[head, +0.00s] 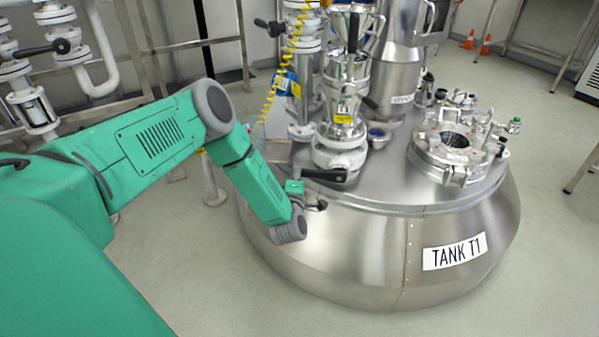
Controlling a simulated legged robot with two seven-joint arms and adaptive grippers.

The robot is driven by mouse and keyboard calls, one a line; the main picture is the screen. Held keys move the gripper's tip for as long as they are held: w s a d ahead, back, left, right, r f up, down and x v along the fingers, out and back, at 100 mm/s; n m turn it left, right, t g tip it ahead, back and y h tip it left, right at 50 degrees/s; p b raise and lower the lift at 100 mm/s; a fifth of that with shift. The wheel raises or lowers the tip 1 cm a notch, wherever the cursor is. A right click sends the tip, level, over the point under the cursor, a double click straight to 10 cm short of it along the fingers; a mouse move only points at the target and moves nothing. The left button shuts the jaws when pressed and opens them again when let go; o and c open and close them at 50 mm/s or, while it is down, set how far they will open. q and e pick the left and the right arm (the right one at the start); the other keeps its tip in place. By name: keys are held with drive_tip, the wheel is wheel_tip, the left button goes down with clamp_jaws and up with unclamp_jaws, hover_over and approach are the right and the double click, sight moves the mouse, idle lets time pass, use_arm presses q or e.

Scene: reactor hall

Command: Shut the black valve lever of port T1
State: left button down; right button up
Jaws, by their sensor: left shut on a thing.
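The steel tank labelled TANK T1 (455,252) fills the middle right of the head view. A black valve lever (325,174) sticks out to the left, roughly level, from the white valve body (341,152) at the tank's front left. My left arm reaches in from the left, and its gripper (314,204) is small and partly hidden by my wrist at the lever's outer end. It is shut on the black lever, though the contact itself is hard to see. My right gripper is out of view.
An upright black handle (352,32) stands above the valve on the steel fittings. A yellow coiled hose (280,75) hangs behind my arm. White piping (75,50) stands at far left.

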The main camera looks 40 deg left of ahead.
use_arm(q)
drive_tip(key=shift+s+f+n, duration=0.25)
drive_tip(key=shift+f+n, duration=0.05)
drive_tip(key=shift+f, duration=0.5)
drive_tip(key=shift+b, duration=0.3)
drive_tip(key=c, duration=1.4)
unclamp_jaws()
drive_tip(key=shift+o, duration=0.2)
drive_tip(key=shift+a+r, duration=0.1)
drive_tip(key=v, duration=1.2)
